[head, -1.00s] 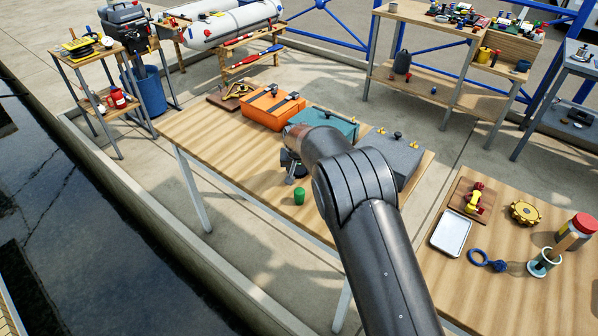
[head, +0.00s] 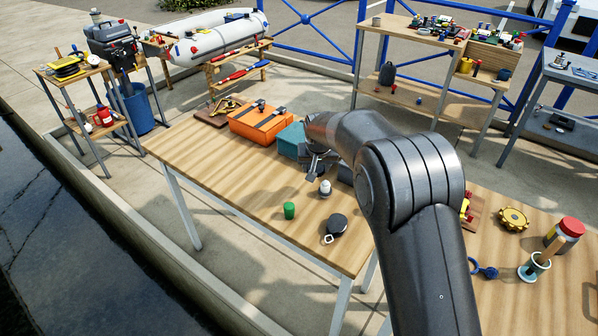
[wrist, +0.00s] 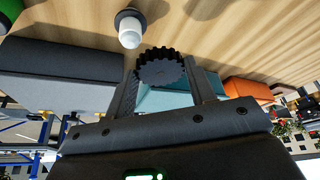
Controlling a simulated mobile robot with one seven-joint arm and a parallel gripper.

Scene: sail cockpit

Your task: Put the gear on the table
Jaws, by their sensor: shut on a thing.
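My gripper (wrist: 165,88) is shut on a dark toothed gear (wrist: 160,68), held between its two fingers in the wrist view. In the head view my gripper (head: 319,166) is over the far side of the wooden table (head: 225,185); the gear cannot be made out clearly there. A small white-topped item (head: 325,187) stands close to the gripper and also shows just beyond the gear in the wrist view (wrist: 130,30). A yellow gear-like wheel (head: 513,219) lies on a second wooden table at the right.
A green cup-like item (head: 289,210) and a black round item with a ring (head: 336,228) are on the table's near right. An orange case (head: 261,122) and a teal box (head: 291,141) stand at the back. The table's left and middle are clear.

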